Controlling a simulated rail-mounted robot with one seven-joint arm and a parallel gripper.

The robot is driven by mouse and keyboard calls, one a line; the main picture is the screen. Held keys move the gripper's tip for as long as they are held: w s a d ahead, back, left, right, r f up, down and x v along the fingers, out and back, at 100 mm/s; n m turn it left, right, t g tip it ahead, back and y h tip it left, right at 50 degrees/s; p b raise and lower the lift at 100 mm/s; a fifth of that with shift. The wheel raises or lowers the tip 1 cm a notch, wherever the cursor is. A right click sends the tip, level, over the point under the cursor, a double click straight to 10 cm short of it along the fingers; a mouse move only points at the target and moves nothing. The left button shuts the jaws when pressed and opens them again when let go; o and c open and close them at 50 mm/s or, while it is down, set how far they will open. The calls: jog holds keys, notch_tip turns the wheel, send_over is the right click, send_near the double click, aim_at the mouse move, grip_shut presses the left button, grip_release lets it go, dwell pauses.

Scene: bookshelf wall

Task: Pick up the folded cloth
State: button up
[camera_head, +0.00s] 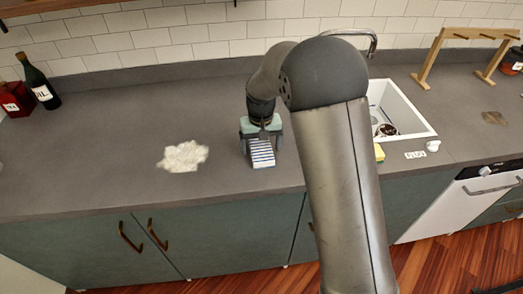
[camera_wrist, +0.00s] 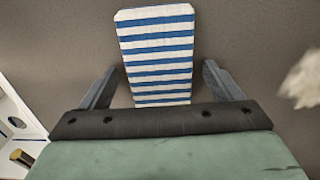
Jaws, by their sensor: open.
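The folded cloth (camera_head: 262,153) has blue and white stripes and lies flat on the grey counter. In the wrist view the cloth (camera_wrist: 157,52) runs from the top middle down between the two fingers. My gripper (camera_head: 260,145) is over the cloth's rear part in the head view. In the wrist view my gripper (camera_wrist: 160,80) is open, with one finger on each side of the cloth and a gap on both sides. The near end of the cloth is hidden behind the gripper body.
A pale fluffy heap (camera_head: 184,157) lies left of the cloth. A sink (camera_head: 408,108) is at the right, with a yellow sponge (camera_head: 379,152) by its front edge. Bottles (camera_head: 38,82) stand at the far left. The counter (camera_head: 110,130) has free room at the left.

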jog(key=c, duration=1.1)
jog(key=shift+o, duration=0.2)
jog(key=shift+r, duration=0.1)
jog(key=shift+r, duration=0.5)
jog(key=s+d+r+b, duration=0.4)
jog(key=s+d+r, duration=0.5)
jog(key=r, duration=0.3)
jog(key=shift+s, duration=0.8)
jog(key=shift+o, duration=0.4)
jog(key=shift+d, duration=0.1)
